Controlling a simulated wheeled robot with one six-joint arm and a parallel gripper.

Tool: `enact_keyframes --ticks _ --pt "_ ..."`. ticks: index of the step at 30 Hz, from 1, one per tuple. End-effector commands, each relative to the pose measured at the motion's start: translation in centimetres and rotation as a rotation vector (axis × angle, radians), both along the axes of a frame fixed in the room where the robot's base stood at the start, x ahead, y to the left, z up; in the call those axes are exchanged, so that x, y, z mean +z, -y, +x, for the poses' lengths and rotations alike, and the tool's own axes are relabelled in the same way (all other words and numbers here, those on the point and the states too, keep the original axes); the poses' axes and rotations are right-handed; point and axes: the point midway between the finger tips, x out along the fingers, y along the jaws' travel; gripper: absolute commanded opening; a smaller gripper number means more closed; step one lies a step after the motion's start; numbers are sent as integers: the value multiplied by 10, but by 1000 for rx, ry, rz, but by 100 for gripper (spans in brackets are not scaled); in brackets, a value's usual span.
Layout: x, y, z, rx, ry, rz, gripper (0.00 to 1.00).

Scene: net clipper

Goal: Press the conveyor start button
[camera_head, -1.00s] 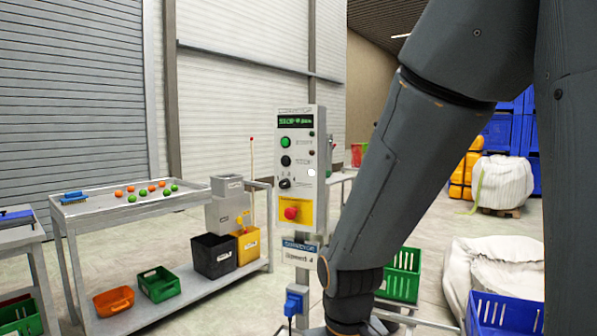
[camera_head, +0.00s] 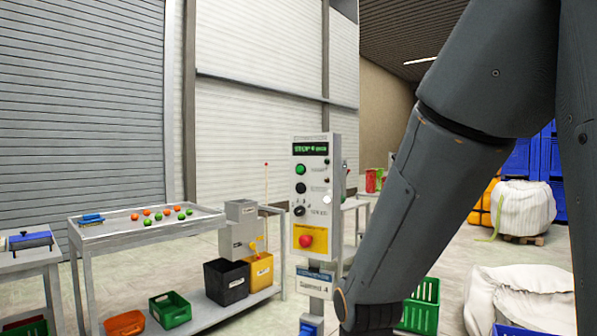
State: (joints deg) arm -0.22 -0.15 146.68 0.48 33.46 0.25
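The conveyor control panel (camera_head: 313,200) is a light grey upright box on a post, near the middle of the head view. Its display (camera_head: 310,148) has green lettering that seems to read STOP. A green button (camera_head: 300,169) sits below the display, with a black button (camera_head: 301,188) under it and a dark knob (camera_head: 299,211) lower down. A red emergency button (camera_head: 306,241) sits on a yellow plate at the bottom. My arm crosses the right side of the picture, its lower part right of the panel's post. My gripper is out of the picture.
A grey table (camera_head: 150,236) with orange and green balls stands left of the panel. Black (camera_head: 227,283) and yellow (camera_head: 259,273) bins sit on its lower shelf. A green crate (camera_head: 421,308) and white sacks (camera_head: 520,290) lie at the right.

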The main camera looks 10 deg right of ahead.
Motion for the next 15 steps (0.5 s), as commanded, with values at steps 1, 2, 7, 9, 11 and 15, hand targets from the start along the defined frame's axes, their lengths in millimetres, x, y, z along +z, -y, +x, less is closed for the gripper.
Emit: enact_keyframes --ticks 1,2,7,9,11,15 --pt "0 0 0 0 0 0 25" --pt "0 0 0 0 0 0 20" --pt "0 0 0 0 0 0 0" --pt "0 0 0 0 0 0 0" --pt "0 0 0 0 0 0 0" --pt "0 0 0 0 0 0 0"
